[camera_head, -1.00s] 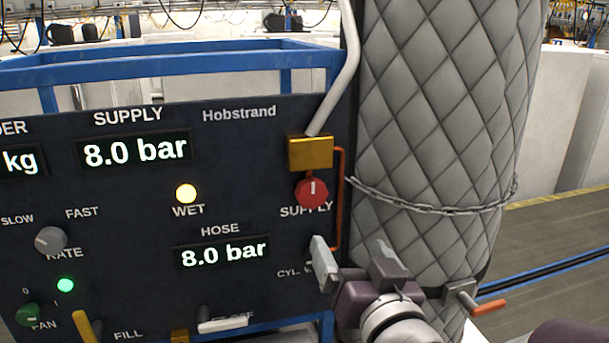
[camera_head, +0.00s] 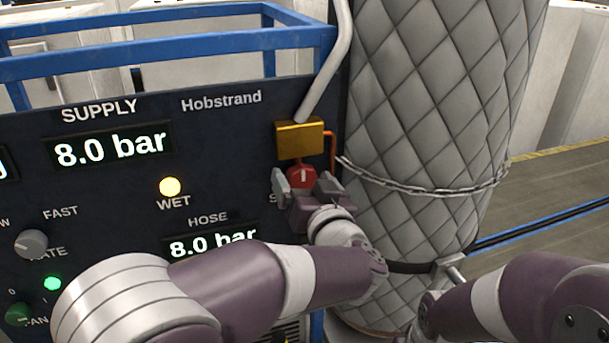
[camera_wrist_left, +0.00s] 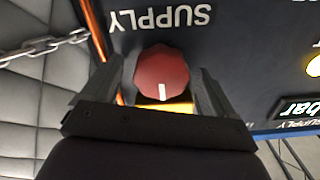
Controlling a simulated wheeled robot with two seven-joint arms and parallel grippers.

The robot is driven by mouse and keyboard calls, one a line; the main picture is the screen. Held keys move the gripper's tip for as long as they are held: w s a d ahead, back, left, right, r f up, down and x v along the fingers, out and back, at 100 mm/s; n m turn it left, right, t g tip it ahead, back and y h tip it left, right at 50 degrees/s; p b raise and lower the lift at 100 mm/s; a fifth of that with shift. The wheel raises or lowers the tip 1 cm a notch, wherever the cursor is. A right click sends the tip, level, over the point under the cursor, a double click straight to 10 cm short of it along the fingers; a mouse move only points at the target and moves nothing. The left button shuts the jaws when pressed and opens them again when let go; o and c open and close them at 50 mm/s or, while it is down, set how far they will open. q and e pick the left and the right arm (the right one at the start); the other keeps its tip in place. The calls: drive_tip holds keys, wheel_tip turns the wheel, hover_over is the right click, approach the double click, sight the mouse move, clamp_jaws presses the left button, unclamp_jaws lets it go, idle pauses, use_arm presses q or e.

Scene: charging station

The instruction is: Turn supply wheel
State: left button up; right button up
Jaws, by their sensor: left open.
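The red supply wheel (camera_head: 301,174) is on the dark panel, just under the brass block (camera_head: 300,139). Its white mark points up towards the block. My left gripper (camera_head: 304,187) is at the wheel, open, with one finger on each side. In the left wrist view the wheel (camera_wrist_left: 163,72) sits between the spread fingers of the left gripper (camera_wrist_left: 155,90), not clamped; contact with a finger cannot be told. The SUPPLY display (camera_head: 110,146) reads 8.0 bar. My right arm shows at the lower right; its jaw state cannot be made out.
The quilted cylinder (camera_head: 425,120) with a chain (camera_head: 425,188) stands right of the wheel. A pale pipe (camera_head: 327,65) rises from the block, and an orange pipe (camera_head: 332,150) runs beside it. The yellow WET lamp (camera_head: 170,187) is lit. My left forearm covers the lower panel.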

use_arm(q)
drive_tip(key=shift+s+d+r, duration=0.1)
drive_tip(key=shift+s, duration=0.3)
drive_tip(key=shift+w, duration=0.25)
drive_tip(key=c, duration=1.1)
drive_tip(key=shift+o, duration=0.2)
use_arm(e)
drive_tip(key=shift+s, duration=0.15)
drive_tip(key=shift+f, duration=0.1)
